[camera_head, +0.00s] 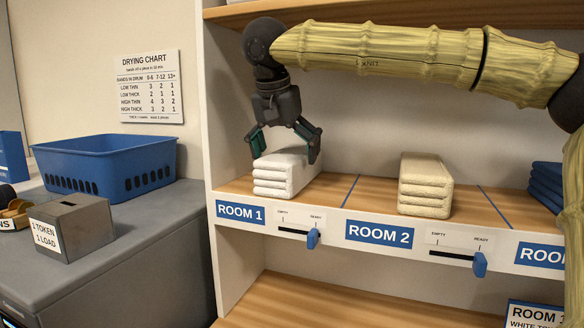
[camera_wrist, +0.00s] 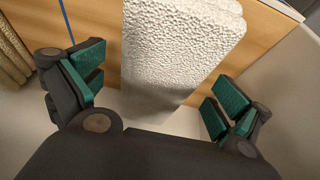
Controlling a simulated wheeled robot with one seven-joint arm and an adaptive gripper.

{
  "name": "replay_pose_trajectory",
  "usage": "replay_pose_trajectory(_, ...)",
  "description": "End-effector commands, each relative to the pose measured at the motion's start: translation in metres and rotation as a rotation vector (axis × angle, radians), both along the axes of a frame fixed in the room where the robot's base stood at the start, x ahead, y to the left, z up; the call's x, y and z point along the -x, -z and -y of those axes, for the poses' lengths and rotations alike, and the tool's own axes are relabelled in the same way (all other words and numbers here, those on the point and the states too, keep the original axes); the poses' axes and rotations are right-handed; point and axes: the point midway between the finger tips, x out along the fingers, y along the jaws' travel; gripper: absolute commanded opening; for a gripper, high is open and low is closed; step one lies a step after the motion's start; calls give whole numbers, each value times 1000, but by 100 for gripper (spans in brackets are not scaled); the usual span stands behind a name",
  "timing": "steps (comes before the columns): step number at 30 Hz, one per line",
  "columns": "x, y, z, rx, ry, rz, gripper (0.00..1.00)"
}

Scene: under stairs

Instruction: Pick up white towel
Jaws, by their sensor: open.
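The white towel (camera_head: 286,175) is a folded stack on the wooden shelf above the ROOM 1 label. My gripper (camera_head: 285,150) is open and comes down over it from above, with a finger on each side of the towel's upper part in the head view. In the wrist view the towel (camera_wrist: 180,50) lies between and beyond the open green-padded fingers (camera_wrist: 150,95), with gaps visible on both sides. I cannot tell whether a finger touches it.
A beige towel stack (camera_head: 425,185) sits in the ROOM 2 section, and blue towels (camera_head: 546,186) are at the right. A white side wall (camera_head: 226,120) stands close left of my gripper. A blue basket (camera_head: 105,165) and grey token box (camera_head: 72,226) are on the left counter.

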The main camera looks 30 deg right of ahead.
Motion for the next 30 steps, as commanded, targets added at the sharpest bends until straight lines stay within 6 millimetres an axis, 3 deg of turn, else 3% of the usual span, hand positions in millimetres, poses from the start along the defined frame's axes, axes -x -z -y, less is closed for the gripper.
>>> replay_pose_trajectory(10, -13, 3, 13, -1, -2, -1, 100)
replay_pose_trajectory(21, -23, 42, 24, -2, -1, -1, 100)
replay_pose_trajectory(30, -24, 46, 26, -1, -1, 0, 98)
